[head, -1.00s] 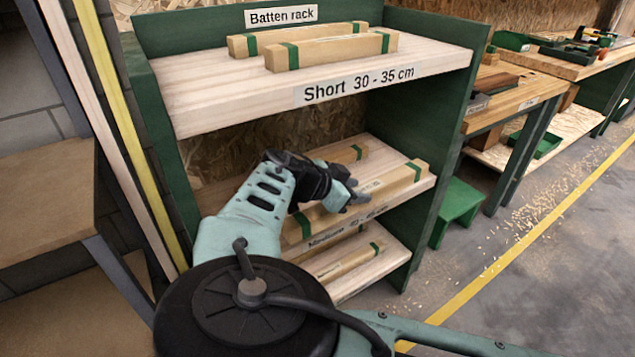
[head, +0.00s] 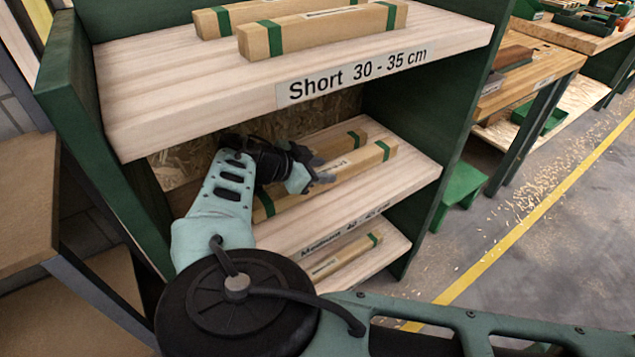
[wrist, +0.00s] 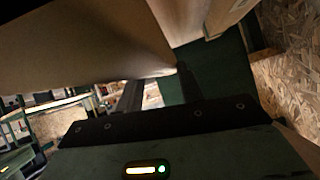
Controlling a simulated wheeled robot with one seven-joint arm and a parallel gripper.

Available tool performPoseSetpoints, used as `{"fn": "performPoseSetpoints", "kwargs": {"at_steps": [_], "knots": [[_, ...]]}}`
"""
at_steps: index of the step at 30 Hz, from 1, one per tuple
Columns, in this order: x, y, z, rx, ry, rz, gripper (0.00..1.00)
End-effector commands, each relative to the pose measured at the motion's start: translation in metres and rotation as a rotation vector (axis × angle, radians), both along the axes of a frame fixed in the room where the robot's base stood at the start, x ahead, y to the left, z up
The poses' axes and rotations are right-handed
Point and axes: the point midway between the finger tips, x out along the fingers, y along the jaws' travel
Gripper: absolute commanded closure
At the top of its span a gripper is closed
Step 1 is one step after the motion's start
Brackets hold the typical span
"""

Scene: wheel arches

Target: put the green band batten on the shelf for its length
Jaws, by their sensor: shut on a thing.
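My gripper (head: 322,177) is shut on a long pale wooden batten (head: 352,163) with a green band near each end. It holds the batten lengthwise over the middle shelf (head: 405,178), whose label is partly hidden but seems to read Medium 40 - 45 cm. I cannot tell whether the batten rests on the board. Another green-banded batten (head: 345,138) lies close behind it. In the wrist view, a big blurred tan surface (wrist: 80,45) fills the upper left beside the dark fingers (wrist: 160,90); it is probably the held batten.
The top shelf (head: 150,90), labelled Short 30 - 35 cm, carries two green-banded battens (head: 320,30) and overhangs my gripper. A lower shelf (head: 390,250) holds another batten (head: 345,258). Green side panels (head: 465,100) bound the rack. A green step stool (head: 460,195) stands right of it.

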Motion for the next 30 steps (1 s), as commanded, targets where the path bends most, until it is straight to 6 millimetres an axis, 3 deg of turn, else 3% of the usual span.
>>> {"fn": "performPoseSetpoints", "kwargs": {"at_steps": [14, 20, 21, 23, 30], "knots": [[0.001, -0.001, -0.051, -0.001, 0.0, 0.001, 1.0], [0.0, 0.0, -0.054, 0.001, 0.0, 0.001, 1.0], [0.0, 0.0, -0.055, 0.001, 0.002, 0.001, 0.57], [0.0, 0.0, -0.055, 0.0, 0.001, 0.001, 0.4], [0.0, 0.0, -0.055, 0.0, 0.001, 0.001, 0.4]]}}
